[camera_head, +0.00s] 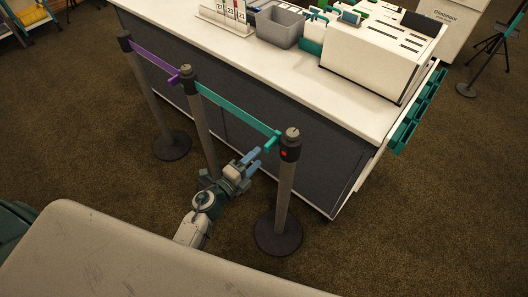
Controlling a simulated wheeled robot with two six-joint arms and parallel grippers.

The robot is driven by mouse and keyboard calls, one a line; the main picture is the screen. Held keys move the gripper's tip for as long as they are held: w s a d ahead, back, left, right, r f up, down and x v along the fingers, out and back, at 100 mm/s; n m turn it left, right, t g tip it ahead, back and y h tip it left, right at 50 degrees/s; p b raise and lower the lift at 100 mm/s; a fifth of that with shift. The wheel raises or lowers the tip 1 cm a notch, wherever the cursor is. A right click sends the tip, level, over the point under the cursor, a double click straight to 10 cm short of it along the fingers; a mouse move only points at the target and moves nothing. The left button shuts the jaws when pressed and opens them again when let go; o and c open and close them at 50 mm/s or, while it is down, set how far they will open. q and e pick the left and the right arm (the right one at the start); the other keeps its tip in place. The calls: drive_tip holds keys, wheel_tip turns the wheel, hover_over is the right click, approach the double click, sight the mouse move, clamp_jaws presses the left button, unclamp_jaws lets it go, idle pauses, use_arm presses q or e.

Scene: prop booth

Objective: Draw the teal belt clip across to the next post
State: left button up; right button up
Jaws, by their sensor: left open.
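The teal belt (235,108) is stretched from the middle post (203,125) to the right post (285,190). Its teal clip (271,142) is at the belt's right end, against the left side of the right post's dark head; whether it is latched I cannot tell. My left gripper (256,160) is open and empty, with its two blue fingers pointing up and right. It is a little below and left of the clip, apart from it. My right gripper is not in view.
A purple belt (155,60) links the left post (150,100) to the middle post. Behind stands a white-topped counter (290,72) with a grey bin (280,26) and a white box unit (375,60).

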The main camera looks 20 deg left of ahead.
use_arm(q)
drive_tip(key=v, duration=0.3)
drive_tip(key=shift+s+a+b, duration=0.1)
drive_tip(key=shift+s+b, duration=0.15)
drive_tip(key=shift+b, duration=0.1)
drive_tip(key=s+a+f+n+g+y, duration=0.2)
drive_tip(key=s+a+f+n, duration=0.15)
drive_tip(key=f, duration=0.65)
drive_tip(key=s+a+f+n+g+y, duration=0.1)
drive_tip(key=s+a+f+n+y, duration=0.15)
drive_tip(key=f+n, duration=0.45)
drive_tip(key=s+a+f+n+g+y, duration=0.2)
drive_tip(key=s+f, duration=0.1)
drive_tip(key=f, duration=0.9)
drive_tip(key=s+a+f+n+g, duration=0.1)
drive_tip(key=s+f+n+g, duration=0.2)
drive_tip(key=s+f, duration=0.3)
drive_tip(key=s+a+f+n+g+y, duration=0.1)
drive_tip(key=s+f+n+g, duration=0.2)
drive_tip(key=s+f, duration=0.4)
drive_tip(key=s+a+f+n+g, duration=0.1)
drive_tip(key=s+f+n+g, duration=0.3)
drive_tip(key=s, duration=1.4)
wheel_tip(320, 180, down, 3)
drive_tip(key=shift+s+a+r, duration=0.2)
drive_tip(key=shift+s, duration=0.1)
drive_tip(key=shift+w, duration=0.1)
drive_tip(key=shift+o, duration=0.3)
